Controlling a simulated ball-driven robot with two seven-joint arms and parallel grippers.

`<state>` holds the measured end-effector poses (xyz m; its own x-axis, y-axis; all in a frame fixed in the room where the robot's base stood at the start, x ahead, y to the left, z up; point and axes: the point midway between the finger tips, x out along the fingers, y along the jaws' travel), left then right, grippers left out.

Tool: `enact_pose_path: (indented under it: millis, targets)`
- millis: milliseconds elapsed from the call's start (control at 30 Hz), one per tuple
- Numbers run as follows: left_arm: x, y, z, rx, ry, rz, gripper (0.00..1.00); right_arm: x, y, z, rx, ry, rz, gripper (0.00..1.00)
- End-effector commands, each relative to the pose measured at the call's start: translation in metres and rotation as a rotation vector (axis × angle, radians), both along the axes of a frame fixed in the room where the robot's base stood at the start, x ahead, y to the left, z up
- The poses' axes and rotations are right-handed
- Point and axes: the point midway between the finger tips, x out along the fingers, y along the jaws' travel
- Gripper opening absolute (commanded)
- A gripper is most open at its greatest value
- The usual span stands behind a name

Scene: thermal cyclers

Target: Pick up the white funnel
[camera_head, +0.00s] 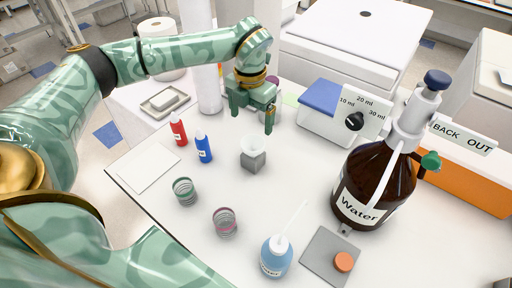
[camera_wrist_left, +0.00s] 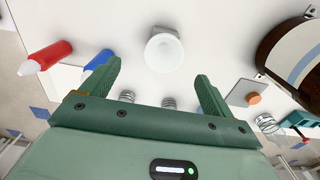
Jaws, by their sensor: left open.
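The white funnel (camera_head: 253,145) sits in a small grey block on the white table, near the middle of the head view. Its round white mouth also shows in the left wrist view (camera_wrist_left: 164,51), beyond the fingertips and between their lines. My left gripper (camera_head: 251,119) is open and empty, behind the funnel in the head view and apart from it. Its two green fingers show spread in the left wrist view (camera_wrist_left: 158,70). My right gripper is not in either view.
Red bottle (camera_head: 179,131) and blue bottle (camera_head: 203,147) stand left of the funnel. The large brown water bottle (camera_head: 372,185) and the dispenser box (camera_head: 335,112) are to the right. The light blue wash bottle (camera_head: 275,257) is at the front.

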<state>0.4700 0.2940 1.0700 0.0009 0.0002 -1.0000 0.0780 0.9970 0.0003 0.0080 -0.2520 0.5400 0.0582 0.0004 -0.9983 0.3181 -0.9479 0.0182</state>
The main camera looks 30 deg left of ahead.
Motion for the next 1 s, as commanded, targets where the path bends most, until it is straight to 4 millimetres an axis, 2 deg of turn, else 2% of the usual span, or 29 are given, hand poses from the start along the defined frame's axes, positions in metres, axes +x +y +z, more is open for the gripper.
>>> enact_pose_path:
  millis: [33, 200, 467, 700, 800, 967, 1000]
  targets:
    - [-0.001, 0.000, -0.016, -0.001, 0.006, 0.000, 0.87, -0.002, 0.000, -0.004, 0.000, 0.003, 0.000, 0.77]
    - [-0.001, -0.001, -0.049, 0.000, 0.004, 0.000, 0.87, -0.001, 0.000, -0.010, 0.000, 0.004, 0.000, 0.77]
    - [-0.001, -0.002, -0.067, -0.001, 0.002, -0.001, 0.87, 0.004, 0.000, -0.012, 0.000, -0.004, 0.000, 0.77]
    - [-0.001, -0.008, -0.106, -0.001, 0.004, 0.000, 0.87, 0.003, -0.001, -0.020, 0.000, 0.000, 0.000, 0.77]
    - [-0.001, -0.008, -0.114, 0.000, 0.002, 0.000, 0.87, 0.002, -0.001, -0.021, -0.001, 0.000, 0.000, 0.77]
    - [-0.001, -0.008, -0.113, 0.000, 0.000, -0.001, 0.87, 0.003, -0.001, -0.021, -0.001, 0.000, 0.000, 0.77]
    - [-0.001, -0.008, -0.113, 0.000, 0.000, 0.000, 0.82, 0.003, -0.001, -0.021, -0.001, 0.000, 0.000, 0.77]
